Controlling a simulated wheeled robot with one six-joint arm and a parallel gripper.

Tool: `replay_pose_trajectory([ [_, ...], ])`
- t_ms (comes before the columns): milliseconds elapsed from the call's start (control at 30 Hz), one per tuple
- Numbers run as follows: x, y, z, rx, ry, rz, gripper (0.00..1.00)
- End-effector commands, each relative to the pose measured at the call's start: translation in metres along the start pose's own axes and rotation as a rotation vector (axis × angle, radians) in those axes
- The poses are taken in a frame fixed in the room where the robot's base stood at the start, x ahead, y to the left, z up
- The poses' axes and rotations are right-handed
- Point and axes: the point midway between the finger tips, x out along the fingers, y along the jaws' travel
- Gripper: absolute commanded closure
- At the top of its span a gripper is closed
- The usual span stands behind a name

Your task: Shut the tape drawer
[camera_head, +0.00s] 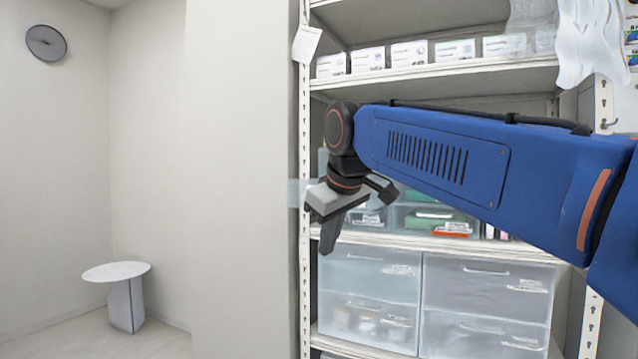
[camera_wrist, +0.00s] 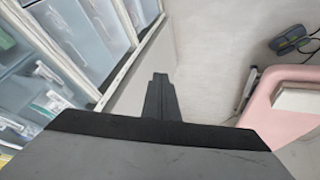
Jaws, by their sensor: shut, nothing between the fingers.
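My gripper (camera_head: 328,240) is shut and empty, pointing down in front of the shelf unit's left post in the head view. Its closed fingers also show in the wrist view (camera_wrist: 160,90), over the floor beside the shelf. Translucent drawers with pale labels stand on the lower shelf: an upper left drawer (camera_head: 365,273) and an upper right drawer (camera_head: 485,287), with others below. A pale translucent piece (camera_head: 298,192) juts past the left post at the middle shelf, partly behind my gripper; I cannot tell whether it is a drawer. No label is readable, so I cannot tell which drawer holds tape.
The metal shelf unit's left post (camera_head: 304,110) stands close to my gripper. White boxes (camera_head: 409,54) line the upper shelf. A small round table (camera_head: 117,271) stands at the far left. A pink surface (camera_wrist: 285,100) lies right in the wrist view. Floor left of the shelf is open.

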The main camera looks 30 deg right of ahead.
Motion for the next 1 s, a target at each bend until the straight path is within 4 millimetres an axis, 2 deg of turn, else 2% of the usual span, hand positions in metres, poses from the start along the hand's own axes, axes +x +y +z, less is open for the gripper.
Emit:
replay_pose_trajectory([
  [33,-0.01,0.01,-0.019,-0.019,0.009,0.01,1.0],
  [200,-0.046,0.041,-0.075,-0.091,0.033,0.044,1.0],
  [400,-0.081,0.07,-0.125,-0.164,0.058,0.082,1.0],
  [533,-0.095,0.082,-0.143,-0.194,0.066,0.099,1.0],
  [700,-0.1,0.087,-0.152,-0.21,0.068,0.106,1.0],
  [867,-0.088,0.089,-0.153,-0.21,0.068,0.107,1.0],
  [1000,-0.066,0.091,-0.154,-0.21,0.066,0.106,1.0],
])
